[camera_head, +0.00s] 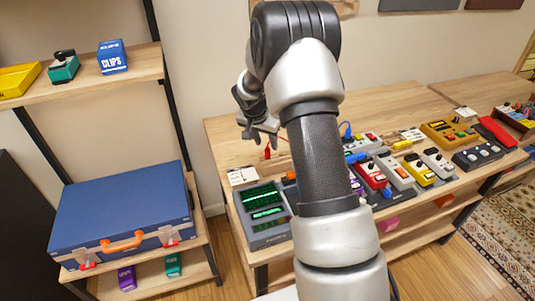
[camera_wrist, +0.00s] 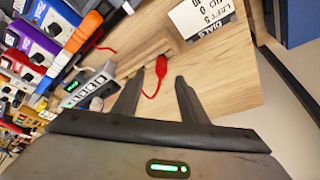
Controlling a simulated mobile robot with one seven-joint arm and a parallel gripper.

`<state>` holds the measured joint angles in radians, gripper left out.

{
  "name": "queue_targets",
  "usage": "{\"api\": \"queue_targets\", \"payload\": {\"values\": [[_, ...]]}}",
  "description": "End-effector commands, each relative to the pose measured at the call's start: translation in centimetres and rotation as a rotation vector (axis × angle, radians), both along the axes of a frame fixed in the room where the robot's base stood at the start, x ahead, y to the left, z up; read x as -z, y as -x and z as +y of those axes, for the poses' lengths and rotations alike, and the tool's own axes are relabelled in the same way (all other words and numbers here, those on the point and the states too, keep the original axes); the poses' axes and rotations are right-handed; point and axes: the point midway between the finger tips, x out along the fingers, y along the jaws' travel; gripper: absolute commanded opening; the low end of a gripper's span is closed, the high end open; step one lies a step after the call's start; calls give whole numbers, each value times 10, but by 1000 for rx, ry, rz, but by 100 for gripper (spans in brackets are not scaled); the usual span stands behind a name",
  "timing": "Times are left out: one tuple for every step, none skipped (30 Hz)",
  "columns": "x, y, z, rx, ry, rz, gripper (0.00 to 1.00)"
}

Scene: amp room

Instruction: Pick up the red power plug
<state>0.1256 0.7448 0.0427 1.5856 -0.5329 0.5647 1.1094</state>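The red power plug (camera_wrist: 161,67) lies on the wooden table with a short curved red cord at its end. In the wrist view it shows between my gripper's two dark fingers, near their tips. My gripper (camera_wrist: 158,80) is open and empty, and I cannot tell how far above the plug it is. In the head view my gripper (camera_head: 260,136) hangs over the left part of the table (camera_head: 228,134), with the red plug (camera_head: 267,153) just below it. My arm hides part of the table there.
A grey power strip (camera_wrist: 92,88) stands left of the plug in the wrist view. A white label card (camera_wrist: 203,14) lies beyond it. A panel with green screens (camera_head: 263,213) stands at the table's front left. Several colourful devices (camera_head: 372,174) crowd the table to the right.

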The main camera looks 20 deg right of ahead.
Motion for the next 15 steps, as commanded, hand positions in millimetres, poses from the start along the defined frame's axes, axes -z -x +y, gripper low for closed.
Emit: {"api": "queue_targets", "payload": {"values": [[8, -1, -2, 1, -2, 4, 39], [12, -3, -3, 1, -2, 4, 39], [19, -4, -4, 0, -1, 6, 39], [23, -6, -5, 1, -2, 5, 39], [27, -7, -6, 1, -2, 5, 39], [32, -9, -8, -1, -1, 3, 39], [34, -10, -9, -1, 0, 2, 39], [37, -11, -10, -1, 0, 2, 39], [40, -11, -11, 0, -1, 3, 39], [41, -12, -11, 0, -1, 2, 39], [42, -12, -11, 1, -1, 2, 39], [42, -12, -11, 1, 0, 1, 39], [42, -12, -11, 1, -1, 0, 39], [42, -12, -11, 1, -1, 0, 39], [42, -12, -11, 0, -1, 1, 39]]}}
